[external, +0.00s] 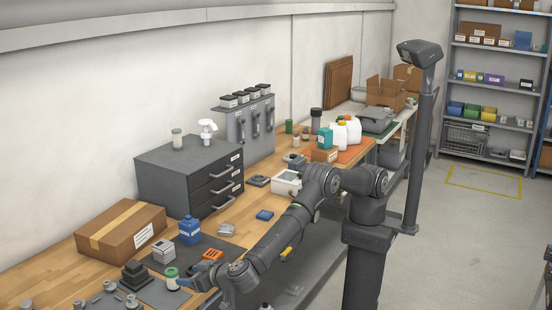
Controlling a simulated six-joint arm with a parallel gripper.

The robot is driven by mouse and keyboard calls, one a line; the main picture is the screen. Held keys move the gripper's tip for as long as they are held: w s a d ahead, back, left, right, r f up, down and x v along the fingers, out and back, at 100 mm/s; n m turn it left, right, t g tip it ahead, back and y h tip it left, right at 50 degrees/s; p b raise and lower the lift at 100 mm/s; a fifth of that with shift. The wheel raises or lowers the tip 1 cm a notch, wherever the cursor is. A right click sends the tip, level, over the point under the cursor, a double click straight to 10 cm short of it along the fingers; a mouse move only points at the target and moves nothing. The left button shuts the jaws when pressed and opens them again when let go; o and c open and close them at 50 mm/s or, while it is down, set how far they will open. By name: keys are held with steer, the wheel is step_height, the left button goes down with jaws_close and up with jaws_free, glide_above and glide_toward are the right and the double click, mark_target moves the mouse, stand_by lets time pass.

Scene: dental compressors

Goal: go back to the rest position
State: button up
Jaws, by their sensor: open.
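My gripper (184,281) is low over the near part of the wooden workbench (62,284), at the lower left of the external view. It is open, with its fingertips beside a small white jar with a green top (171,279). I cannot tell whether they touch the jar. The jar stands on a dark mat (160,294). My arm reaches down to the left from its column, with the elbow raised over the bench edge.
A blue container (189,230), a small whitish box (164,251), a black stepped block (134,274) and an orange part (212,254) stand close by. A cardboard box (122,228) and a grey drawer cabinet (188,174) stand behind. The floor at right is clear.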

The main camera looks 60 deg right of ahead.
mark_target(168, 270)
steer(key=x, duration=1.1)
steer(key=shift+w+f, duration=0.1)
step_height(168, 270, up, 2)
steer(key=shift+r, duration=0.9)
